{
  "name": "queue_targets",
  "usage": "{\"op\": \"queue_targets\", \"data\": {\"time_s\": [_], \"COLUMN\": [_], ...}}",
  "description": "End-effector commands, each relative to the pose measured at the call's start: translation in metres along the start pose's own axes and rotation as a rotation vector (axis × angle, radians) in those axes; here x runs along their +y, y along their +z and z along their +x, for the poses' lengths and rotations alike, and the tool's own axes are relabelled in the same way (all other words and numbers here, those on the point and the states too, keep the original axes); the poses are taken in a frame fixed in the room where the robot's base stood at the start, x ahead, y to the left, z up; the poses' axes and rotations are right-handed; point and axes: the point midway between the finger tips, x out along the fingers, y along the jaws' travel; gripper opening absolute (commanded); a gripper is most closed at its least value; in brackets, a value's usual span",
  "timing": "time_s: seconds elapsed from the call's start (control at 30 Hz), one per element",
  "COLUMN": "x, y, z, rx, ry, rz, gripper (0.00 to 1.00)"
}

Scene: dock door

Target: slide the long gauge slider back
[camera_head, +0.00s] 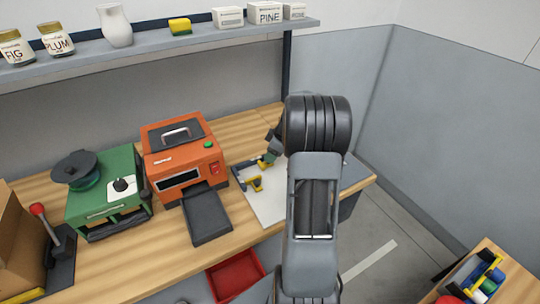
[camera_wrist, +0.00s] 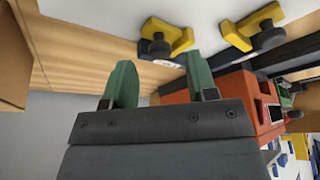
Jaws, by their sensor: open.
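Two yellow sliders with dark knobs show in the wrist view, a left one (camera_wrist: 165,38) and a right one (camera_wrist: 254,28). The right one is beside a long dark rail (camera_wrist: 290,50); the left one has a short stretch of dark rail showing. In the head view yellow slider parts (camera_head: 256,184) show on the pale sheet, partly behind my arm. Which slider is the long gauge's I cannot tell for sure. My gripper (camera_wrist: 161,80) is open, its green fingers apart with nothing between them. In the head view my gripper (camera_head: 268,159) is just behind the yellow parts, partly hidden by my arm.
An orange machine (camera_head: 181,150) with a dark tray (camera_head: 207,217) stands left of the gauges. A green box (camera_head: 105,190) is farther left. A red bin (camera_head: 236,277) is below the bench edge. The pale sheet (camera_head: 268,208) has bare room in front.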

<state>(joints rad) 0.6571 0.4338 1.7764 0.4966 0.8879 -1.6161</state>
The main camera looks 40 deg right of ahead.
Motion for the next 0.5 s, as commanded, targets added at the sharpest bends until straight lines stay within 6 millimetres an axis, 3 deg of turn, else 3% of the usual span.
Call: {"op": "queue_targets", "data": {"time_s": [0.2, 0.5], "x": [0.000, 0.000], "y": [0.000, 0.000], "z": [0.019, 0.023], "rx": [0.000, 0.000], "ry": [-0.001, 0.001], "rz": [0.001, 0.001], "gripper": [0.53, 0.53]}}
